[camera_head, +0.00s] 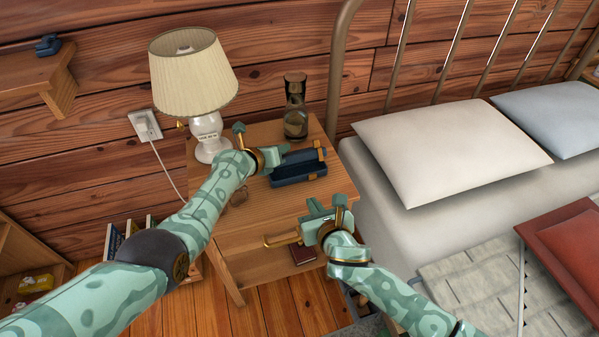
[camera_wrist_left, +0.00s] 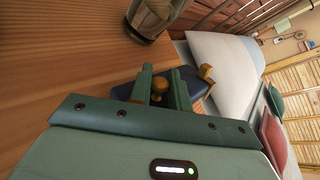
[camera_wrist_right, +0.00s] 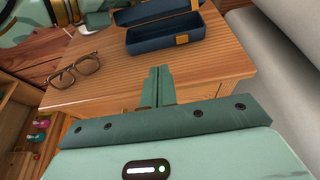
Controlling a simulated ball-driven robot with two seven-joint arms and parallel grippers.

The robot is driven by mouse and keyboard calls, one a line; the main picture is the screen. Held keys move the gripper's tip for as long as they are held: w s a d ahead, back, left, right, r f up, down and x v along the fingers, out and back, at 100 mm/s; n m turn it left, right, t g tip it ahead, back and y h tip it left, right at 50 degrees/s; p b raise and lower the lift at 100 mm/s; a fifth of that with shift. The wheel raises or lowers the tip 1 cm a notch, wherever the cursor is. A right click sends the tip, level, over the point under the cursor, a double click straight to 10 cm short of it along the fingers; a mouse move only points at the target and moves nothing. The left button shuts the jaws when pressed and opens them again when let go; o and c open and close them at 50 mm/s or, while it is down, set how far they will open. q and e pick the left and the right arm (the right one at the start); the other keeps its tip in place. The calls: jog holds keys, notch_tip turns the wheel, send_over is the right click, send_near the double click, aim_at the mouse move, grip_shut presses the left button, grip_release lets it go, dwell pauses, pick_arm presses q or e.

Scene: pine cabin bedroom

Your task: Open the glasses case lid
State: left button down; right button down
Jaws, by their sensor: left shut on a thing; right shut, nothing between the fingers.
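The blue glasses case (camera_head: 300,177) lies on the wooden nightstand (camera_head: 262,211). Its lid is raised at the back, and its inside shows in the right wrist view (camera_wrist_right: 158,37). My left gripper (camera_head: 279,154) is at the left end of the lid. In the left wrist view its fingers (camera_wrist_left: 160,86) are shut on a round brass-coloured knob (camera_wrist_left: 159,86), with the blue lid (camera_wrist_left: 126,90) behind. My right gripper (camera_head: 324,205) is shut and empty in front of the nightstand's front edge, apart from the case. Its closed fingers show in the right wrist view (camera_wrist_right: 159,88).
A lamp (camera_head: 195,80) and a glass carafe (camera_head: 295,110) stand behind the case. Eyeglasses (camera_wrist_right: 75,70) lie on the nightstand to the left. A bed with pillows (camera_head: 450,148) is at the right. The tabletop in front of the case is clear.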

jog(key=x, duration=0.9)
jog(key=shift+w, duration=0.2)
jog(key=shift+w+a, duration=0.2)
jog(key=shift+w, duration=0.15)
jog(key=shift+w+a+r, duration=0.15)
jog(key=shift+w+r, duration=0.3)
jog(key=shift+r, duration=0.25)
jog(key=shift+w+a+r, duration=0.15)
jog(key=shift+w+r, duration=0.3)
jog(key=shift+r, duration=0.3)
pick_arm(q)
jog(key=shift+f, duration=0.1)
pick_arm(e)
jog(key=shift+w+r, duration=0.35)
jog(key=shift+r, duration=0.2)
pick_arm(q)
jog(key=shift+f, duration=0.1)
pick_arm(e)
jog(key=shift+w+a+r, duration=0.1)
jog(key=shift+a+r, duration=0.05)
pick_arm(q)
jog(key=c, duration=1.4)
grip_release()
jog(key=shift+s, duration=0.1)
jog(key=shift+c, duration=0.2)
